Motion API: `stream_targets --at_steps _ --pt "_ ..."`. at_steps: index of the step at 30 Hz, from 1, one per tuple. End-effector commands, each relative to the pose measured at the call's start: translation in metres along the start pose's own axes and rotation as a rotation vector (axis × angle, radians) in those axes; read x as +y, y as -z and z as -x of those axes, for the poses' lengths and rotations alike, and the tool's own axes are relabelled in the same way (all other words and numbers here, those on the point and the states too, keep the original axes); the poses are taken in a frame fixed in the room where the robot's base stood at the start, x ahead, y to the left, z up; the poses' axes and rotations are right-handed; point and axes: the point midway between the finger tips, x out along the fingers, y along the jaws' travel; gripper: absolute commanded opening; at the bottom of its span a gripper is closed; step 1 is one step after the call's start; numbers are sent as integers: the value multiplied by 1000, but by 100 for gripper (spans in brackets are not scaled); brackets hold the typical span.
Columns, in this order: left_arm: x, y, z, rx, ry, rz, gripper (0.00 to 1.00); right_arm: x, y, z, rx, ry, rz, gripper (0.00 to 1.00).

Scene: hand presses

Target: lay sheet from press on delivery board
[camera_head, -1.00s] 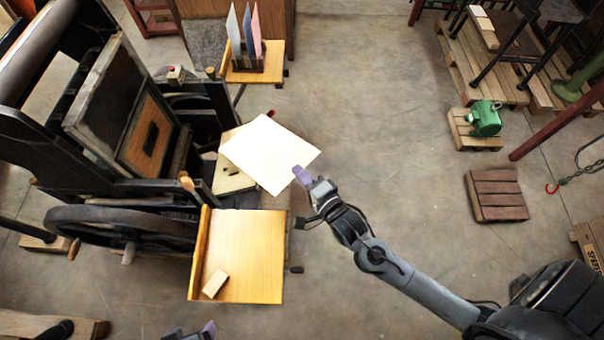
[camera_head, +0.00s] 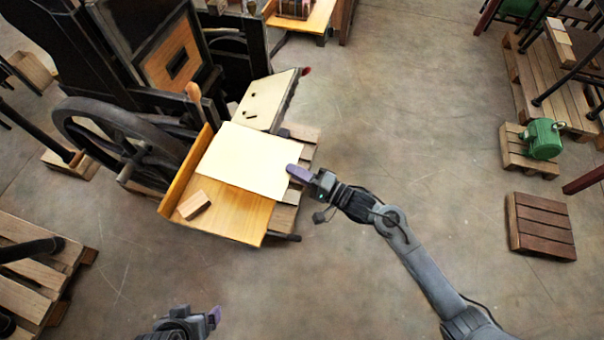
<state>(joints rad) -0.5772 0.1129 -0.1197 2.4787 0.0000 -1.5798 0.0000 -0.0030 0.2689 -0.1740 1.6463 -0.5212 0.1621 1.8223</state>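The cream sheet (camera_head: 246,158) is over the upper part of the yellow wooden delivery board (camera_head: 238,218). I cannot tell whether it touches the board or hangs just above it. My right gripper (camera_head: 296,173) is at the sheet's right edge, its purple fingertips shut on that edge.
A small wooden block (camera_head: 194,205) lies on the board's lower left. The press's flywheel (camera_head: 112,133) is left of the board. A side shelf (camera_head: 302,20) stands at the top. Pallets and a green motor (camera_head: 543,138) are far right.

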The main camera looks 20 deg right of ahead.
Motion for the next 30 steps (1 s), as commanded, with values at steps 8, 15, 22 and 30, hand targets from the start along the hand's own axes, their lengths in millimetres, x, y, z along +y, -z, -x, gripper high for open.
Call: stream_targets --at_steps 8,15,22,30 --pt "0 -9 -24 -2 2 -3 96 21 1 -1 -55 12 -4 0" --pt "-1 -12 -31 -2 8 -11 96 28 1 -1 -60 12 -4 0" --pt "-1 -17 -47 -2 9 -12 96 44 1 0 -59 12 -4 0" --pt "1 -25 -72 -2 5 -8 96 67 1 2 -59 11 -4 0"
